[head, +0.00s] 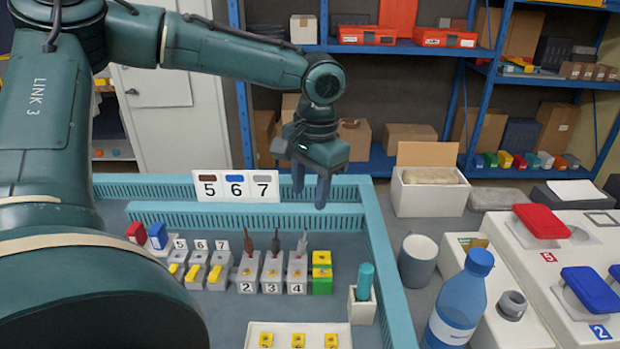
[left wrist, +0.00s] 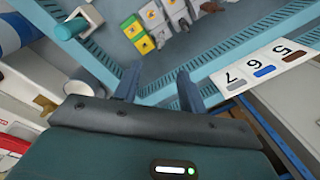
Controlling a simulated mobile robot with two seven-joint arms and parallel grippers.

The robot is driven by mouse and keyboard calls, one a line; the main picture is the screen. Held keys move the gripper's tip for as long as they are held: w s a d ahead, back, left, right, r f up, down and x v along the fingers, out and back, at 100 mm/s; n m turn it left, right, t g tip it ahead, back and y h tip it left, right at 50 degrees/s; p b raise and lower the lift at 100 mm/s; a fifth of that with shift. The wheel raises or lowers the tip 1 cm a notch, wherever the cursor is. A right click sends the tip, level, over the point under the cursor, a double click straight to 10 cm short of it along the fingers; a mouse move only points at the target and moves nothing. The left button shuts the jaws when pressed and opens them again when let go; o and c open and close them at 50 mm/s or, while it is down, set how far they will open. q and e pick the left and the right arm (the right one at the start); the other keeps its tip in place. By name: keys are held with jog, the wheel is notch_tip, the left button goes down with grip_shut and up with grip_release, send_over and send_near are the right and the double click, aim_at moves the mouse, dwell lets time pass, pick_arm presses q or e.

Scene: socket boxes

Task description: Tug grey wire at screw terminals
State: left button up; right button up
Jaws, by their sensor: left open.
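My left gripper (head: 310,188) is open and empty, fingers pointing down, above the back rim of the tray. A row of grey screw terminals (head: 271,274) numbered 2, 3 and 4 stands in the tray below and nearer than the gripper. Brown, dark and grey wires stick up from them. The grey wire (head: 302,243) rises from the terminal marked 4, well apart from my fingers. In the left wrist view the open left gripper (left wrist: 160,90) shows at the front, with terminals (left wrist: 153,15) beyond it. My right gripper is not in view.
A sign reading 5, 6, 7 (head: 236,187) stands at the tray's back. Yellow-lever terminals (head: 196,272) sit left, a green-yellow block (head: 321,272) right. A teal-handled tool stands in a holder (head: 362,308). A mug (head: 417,262) and blue bottle (head: 460,300) stand right of the tray.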

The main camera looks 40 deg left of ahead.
aim_at(305, 233)
pick_arm(q)
jog(key=f, duration=0.4)
jog(key=a+f, duration=0.1)
jog(key=f, duration=0.3)
jog(key=f+b, duration=0.1)
jog(key=f, duration=0.3)
jog(key=shift+a+f, duration=0.15)
jog(key=shift+a, duration=0.05)
jog(key=shift+c, duration=0.5)
grip_shut()
